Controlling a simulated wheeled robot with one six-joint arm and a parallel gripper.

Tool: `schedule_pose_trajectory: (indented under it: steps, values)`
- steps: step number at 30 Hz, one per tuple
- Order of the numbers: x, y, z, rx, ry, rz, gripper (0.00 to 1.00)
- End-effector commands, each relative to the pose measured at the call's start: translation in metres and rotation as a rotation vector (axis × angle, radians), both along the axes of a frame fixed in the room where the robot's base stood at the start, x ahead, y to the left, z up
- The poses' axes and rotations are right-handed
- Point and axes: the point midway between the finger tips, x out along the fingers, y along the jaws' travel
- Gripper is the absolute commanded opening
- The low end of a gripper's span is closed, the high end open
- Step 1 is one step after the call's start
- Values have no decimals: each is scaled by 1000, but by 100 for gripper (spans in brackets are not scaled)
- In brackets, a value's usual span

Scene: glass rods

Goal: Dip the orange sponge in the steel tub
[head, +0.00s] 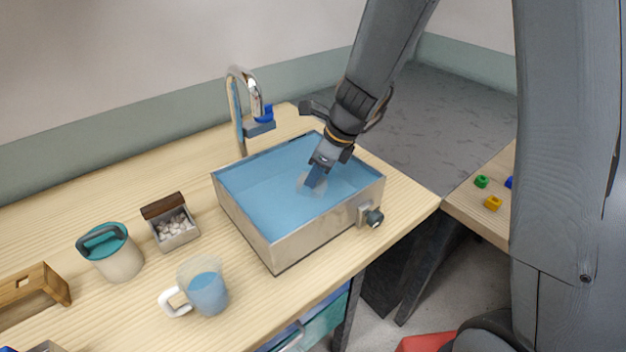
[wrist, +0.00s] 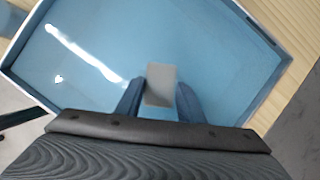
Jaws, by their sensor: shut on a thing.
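The steel tub (head: 265,242) stands on the wooden counter, filled with blue water; its rim also shows in the wrist view (wrist: 262,22). My gripper (head: 314,184) reaches down into the tub, its fingertips tinted blue at or under the water. In the wrist view my gripper (wrist: 160,100) is shut on a small grey block (wrist: 160,84), one finger on each side. In the head view a pale, blurred patch shows in the water at the fingertips. The held block looks grey, not orange. I see no orange sponge elsewhere in either view.
A tap (head: 238,110) stands behind the tub, and a valve (head: 374,217) sticks out of its front. A glass mug (head: 208,293), a teal-lidded pot (head: 118,258) and a box of pale pebbles (head: 174,236) stand to the left. Coloured pieces (head: 493,202) lie on the right table.

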Motion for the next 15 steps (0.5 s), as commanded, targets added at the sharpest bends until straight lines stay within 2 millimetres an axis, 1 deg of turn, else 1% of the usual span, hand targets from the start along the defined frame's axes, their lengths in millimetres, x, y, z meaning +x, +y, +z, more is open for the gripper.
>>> schedule_pose_trajectory:
  steps: [1, 15]
  values:
    - [-1, 0, 7, 0, 0, 0, 13]
    - [-1, 0, 44, 0, 0, 1, 13]
